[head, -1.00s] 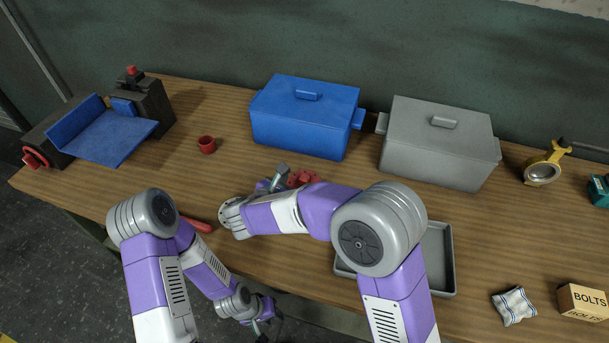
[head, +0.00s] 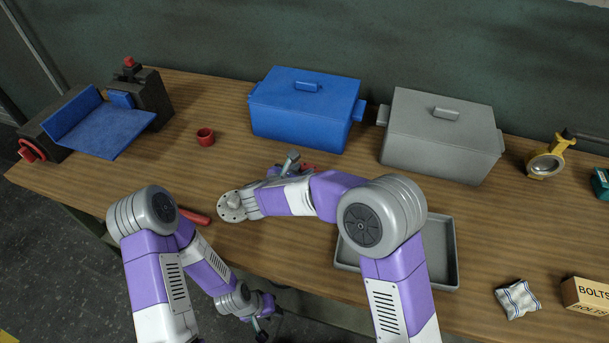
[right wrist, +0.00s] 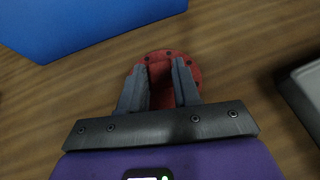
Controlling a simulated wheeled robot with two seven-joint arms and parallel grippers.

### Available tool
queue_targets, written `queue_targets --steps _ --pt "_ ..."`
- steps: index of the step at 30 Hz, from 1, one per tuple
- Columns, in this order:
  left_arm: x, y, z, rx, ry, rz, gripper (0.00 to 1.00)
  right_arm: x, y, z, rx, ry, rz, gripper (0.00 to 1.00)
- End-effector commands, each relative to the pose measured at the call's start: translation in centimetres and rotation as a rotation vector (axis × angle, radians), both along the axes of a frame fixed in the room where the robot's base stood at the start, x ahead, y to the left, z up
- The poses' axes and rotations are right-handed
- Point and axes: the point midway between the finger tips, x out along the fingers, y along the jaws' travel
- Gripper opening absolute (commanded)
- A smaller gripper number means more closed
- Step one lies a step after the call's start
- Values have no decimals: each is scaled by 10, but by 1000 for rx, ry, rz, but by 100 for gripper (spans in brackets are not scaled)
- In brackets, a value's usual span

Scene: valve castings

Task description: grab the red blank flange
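The red blank flange (right wrist: 205,75) is a round red disc with small holes along its rim and a raised darker middle part. In the right wrist view it lies at the tips of my right gripper (right wrist: 160,78). The two grey fingers stand close on both sides of the raised part, which fills the gap between them. In the head view my right forearm covers most of the flange, with a little red (head: 309,167) showing beside the gripper (head: 288,162). My left gripper (head: 262,318) hangs low, in front of the table's edge; its fingers are too small to read.
A blue lidded box (head: 305,118) and a grey lidded box (head: 440,140) stand behind. A round grey flange (head: 231,207), a red handle-like piece (head: 194,216) and a red cup (head: 205,137) are to the left.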

Motion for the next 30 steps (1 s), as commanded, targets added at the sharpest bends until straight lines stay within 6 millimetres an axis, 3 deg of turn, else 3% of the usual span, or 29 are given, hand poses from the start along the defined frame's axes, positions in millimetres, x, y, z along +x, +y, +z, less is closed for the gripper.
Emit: queue_targets --steps 1,3,19,30 --pt "0 0 0 0 0 0 35 0 0 0 0 0 0 11" --pt "0 0 0 0 0 0 35 0 0 0 1 0 0 0" --pt "0 0 2 0 0 0 35 1 0 7 1 -6 -1 0" --pt "0 0 25 0 0 0 35 1 0 72 3 -9 -2 0"
